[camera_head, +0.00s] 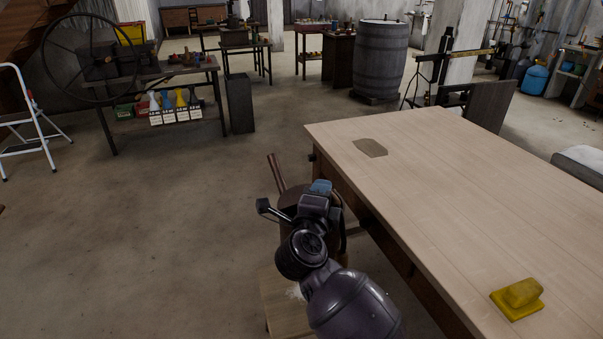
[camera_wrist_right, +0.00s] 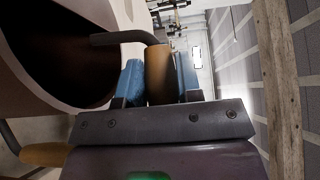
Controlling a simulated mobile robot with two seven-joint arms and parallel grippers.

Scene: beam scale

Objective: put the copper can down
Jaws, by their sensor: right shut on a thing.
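My right gripper (camera_head: 320,187) reaches out left of the long table's edge in the head view. In the right wrist view its blue finger pads are shut on a brown grip of a bent metal handle (camera_wrist_right: 158,75). The handle belongs to the copper can (camera_wrist_right: 22,88), a wide brown vessel with a dark open mouth on the left. A second handle with an orange-brown grip (camera_wrist_right: 45,154) shows at lower left. In the head view the can (camera_head: 291,199) is mostly hidden behind my right arm; I cannot tell whether its base touches anything. My left gripper is out of view.
The long wooden table (camera_head: 440,200) bears a flat brown patch (camera_head: 370,148) and a yellow block-like object (camera_head: 520,297). A low wooden surface (camera_head: 287,305) shows beneath my arm. A barrel (camera_head: 380,60) stands behind the table.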

